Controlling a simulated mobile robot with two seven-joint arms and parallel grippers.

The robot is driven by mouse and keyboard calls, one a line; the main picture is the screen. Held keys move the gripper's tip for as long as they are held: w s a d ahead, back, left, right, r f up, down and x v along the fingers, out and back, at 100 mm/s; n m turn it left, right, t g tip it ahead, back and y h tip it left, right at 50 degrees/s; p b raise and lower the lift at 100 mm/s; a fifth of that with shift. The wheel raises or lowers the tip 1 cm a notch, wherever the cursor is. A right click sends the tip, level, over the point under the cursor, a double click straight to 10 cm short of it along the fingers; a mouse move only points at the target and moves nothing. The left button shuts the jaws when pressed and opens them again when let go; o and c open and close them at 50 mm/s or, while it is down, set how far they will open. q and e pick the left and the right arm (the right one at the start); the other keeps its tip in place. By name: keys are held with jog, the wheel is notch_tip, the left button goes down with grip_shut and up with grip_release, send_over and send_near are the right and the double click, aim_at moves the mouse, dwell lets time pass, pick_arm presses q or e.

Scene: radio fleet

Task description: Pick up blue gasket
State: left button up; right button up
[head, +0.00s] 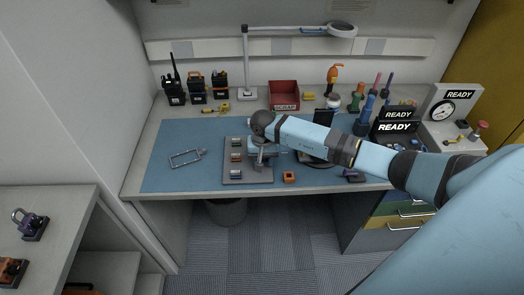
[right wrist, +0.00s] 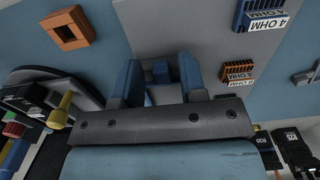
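My right gripper (right wrist: 162,78) hangs low over the grey board, its two blue fingers apart with a gap between them. In the head view the right gripper (head: 259,165) is at the right part of the board. A small blue piece (right wrist: 160,71) shows between the fingertips. It may be the blue gasket, but the fingers hide most of it and I cannot tell whether they touch it. No other blue gasket is clear in either view. An orange square gasket (head: 289,177) lies on the blue mat to the right; it also shows in the right wrist view (right wrist: 68,30).
The grey board (head: 258,180) carries several parts, including a blue 4 OHM block (right wrist: 262,14) and an orange one (right wrist: 237,73). A wire-frame tool (head: 186,158) lies on the mat (head: 165,178). Radios (head: 197,87), a red bin (head: 284,95) and a lamp (head: 245,60) stand behind.

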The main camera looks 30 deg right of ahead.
grip_shut()
jog(key=shift+r, duration=0.1)
